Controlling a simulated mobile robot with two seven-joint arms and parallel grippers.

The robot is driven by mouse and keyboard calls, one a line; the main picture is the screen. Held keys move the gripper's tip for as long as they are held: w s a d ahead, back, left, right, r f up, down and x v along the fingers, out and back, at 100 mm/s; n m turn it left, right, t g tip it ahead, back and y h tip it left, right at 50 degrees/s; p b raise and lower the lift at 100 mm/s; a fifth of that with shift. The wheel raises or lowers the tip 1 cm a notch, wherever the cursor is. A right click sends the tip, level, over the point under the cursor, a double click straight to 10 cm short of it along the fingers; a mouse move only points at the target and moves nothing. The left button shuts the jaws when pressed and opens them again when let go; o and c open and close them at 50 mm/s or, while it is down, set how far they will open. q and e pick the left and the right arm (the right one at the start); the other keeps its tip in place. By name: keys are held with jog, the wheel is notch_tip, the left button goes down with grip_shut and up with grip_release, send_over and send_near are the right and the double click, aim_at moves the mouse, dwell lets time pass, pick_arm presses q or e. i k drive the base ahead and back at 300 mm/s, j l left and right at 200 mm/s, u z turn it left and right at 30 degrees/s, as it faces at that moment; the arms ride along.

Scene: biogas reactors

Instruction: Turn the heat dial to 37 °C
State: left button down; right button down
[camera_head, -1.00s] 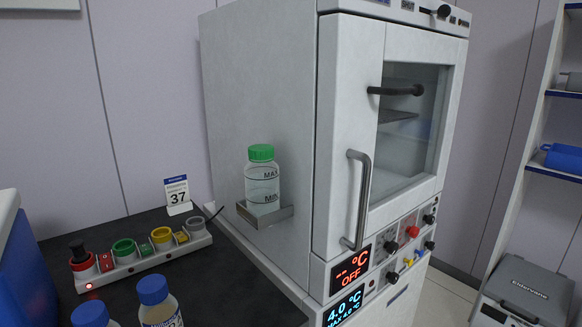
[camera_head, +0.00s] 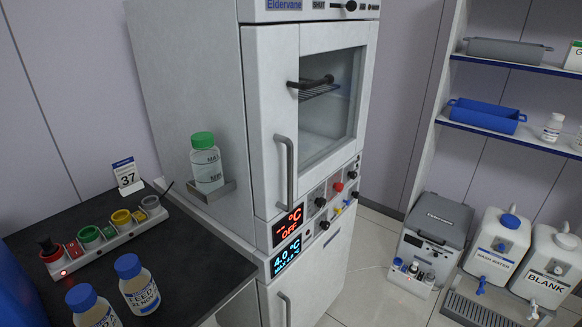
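The white incubator cabinet (camera_head: 200,95) stands in the middle, its glass-windowed door closed. Its control strip has several knobs, among them black ones (camera_head: 320,202) and a red one (camera_head: 338,187); which one is the heat dial I cannot tell at this size. A red display (camera_head: 287,225) on the strip reads "-- °C OFF". A blue display (camera_head: 286,256) below it reads 4.0 °C. A card marked 37 (camera_head: 127,176) stands on the dark bench. Neither of my grippers is in view.
A green-capped bottle (camera_head: 206,164) sits on a side bracket of the cabinet. Blue-capped feed bottles (camera_head: 139,287) and a rack of coloured rings (camera_head: 105,235) are on the bench. At right are a grey box (camera_head: 436,228), white jugs (camera_head: 498,246) and shelves. Floor (camera_head: 365,265) before the cabinet is clear.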

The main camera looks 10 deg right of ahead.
aim_at(321, 202)
jog(key=l+u, duration=0.15)
jog(key=u, duration=0.2)
jog(key=l+u, duration=0.2)
jog(key=u, duration=0.2)
jog(key=l+u, duration=0.2)
jog(key=u, duration=0.15)
jog(key=l+u, duration=0.25)
jog(key=l, duration=0.2)
jog(key=k+l+u, duration=0.1)
jog(key=l+u, duration=0.15)
jog(key=l, duration=0.2)
jog(key=k+l, duration=0.1)
jog(key=l, duration=0.2)
jog(key=k+l+u, duration=0.15)
jog(key=l, duration=0.45)
jog(key=k+l, duration=0.15)
jog(key=l, duration=0.25)
jog(key=k+l, duration=0.15)
jog(key=l, duration=0.25)
jog(key=k+l+u, duration=0.1)
jog(key=l, duration=0.25)
jog(key=k+l, duration=0.15)
jog(key=l, duration=0.25)
jog(key=k+l, duration=0.15)
jog(key=l, duration=0.25)
